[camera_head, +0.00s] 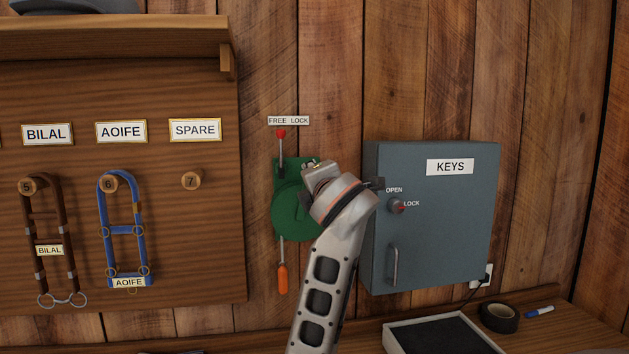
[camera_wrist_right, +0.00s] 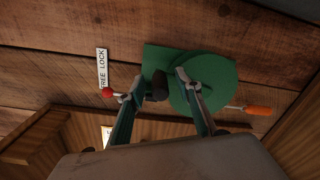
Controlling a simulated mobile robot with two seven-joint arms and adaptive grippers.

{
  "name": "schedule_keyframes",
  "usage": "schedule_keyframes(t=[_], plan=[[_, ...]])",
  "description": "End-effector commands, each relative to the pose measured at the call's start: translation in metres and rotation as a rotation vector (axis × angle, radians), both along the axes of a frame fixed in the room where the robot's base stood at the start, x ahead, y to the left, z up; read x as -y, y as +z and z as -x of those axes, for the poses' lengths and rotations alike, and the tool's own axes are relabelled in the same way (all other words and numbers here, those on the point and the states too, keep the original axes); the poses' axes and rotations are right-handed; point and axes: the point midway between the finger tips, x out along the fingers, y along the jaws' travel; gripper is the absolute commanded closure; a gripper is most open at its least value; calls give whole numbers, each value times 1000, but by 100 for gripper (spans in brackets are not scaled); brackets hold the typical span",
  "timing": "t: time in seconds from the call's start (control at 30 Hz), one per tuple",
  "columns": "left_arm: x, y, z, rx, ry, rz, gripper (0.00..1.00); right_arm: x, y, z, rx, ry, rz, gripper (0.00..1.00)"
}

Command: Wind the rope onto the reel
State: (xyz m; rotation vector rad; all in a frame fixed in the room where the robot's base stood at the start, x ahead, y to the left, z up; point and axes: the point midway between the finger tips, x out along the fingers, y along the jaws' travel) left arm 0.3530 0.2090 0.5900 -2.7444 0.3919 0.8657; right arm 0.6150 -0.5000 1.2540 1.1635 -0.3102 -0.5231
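The green reel (camera_head: 290,207) is mounted on the plank wall, partly covered by my right arm in the head view. It also shows in the right wrist view (camera_wrist_right: 210,80). A lever with a red knob (camera_head: 281,133) points up under the FREE LOCK label (camera_head: 289,120), on the FREE side. The orange crank handle (camera_head: 282,278) hangs straight below the reel. My right gripper (camera_wrist_right: 170,80) is in front of the reel, its fingers apart with nothing clearly held between them. I cannot make out any rope. My left gripper is out of view.
A grey KEYS cabinet (camera_head: 432,225) stands out from the wall just right of the reel. A wooden board (camera_head: 200,250) with pegged halters is on the left. Below are a bench with a framed dark tray (camera_head: 393,347), black tape (camera_head: 499,317) and a blue marker (camera_head: 539,311).

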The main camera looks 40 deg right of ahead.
Motion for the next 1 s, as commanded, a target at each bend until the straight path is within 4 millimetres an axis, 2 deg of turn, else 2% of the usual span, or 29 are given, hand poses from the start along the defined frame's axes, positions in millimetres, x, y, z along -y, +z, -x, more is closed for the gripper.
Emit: schedule_keyframes(t=[0.17, 0.6, 1.0], plan=[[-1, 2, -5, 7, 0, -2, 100, -4, 1, 6, 1, 0, 0, 66], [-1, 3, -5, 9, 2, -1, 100, -37, 3, 58, 1, 0, 0, 66], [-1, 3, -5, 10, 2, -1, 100, -41, 3, 63, 0, -1, 1, 67]])
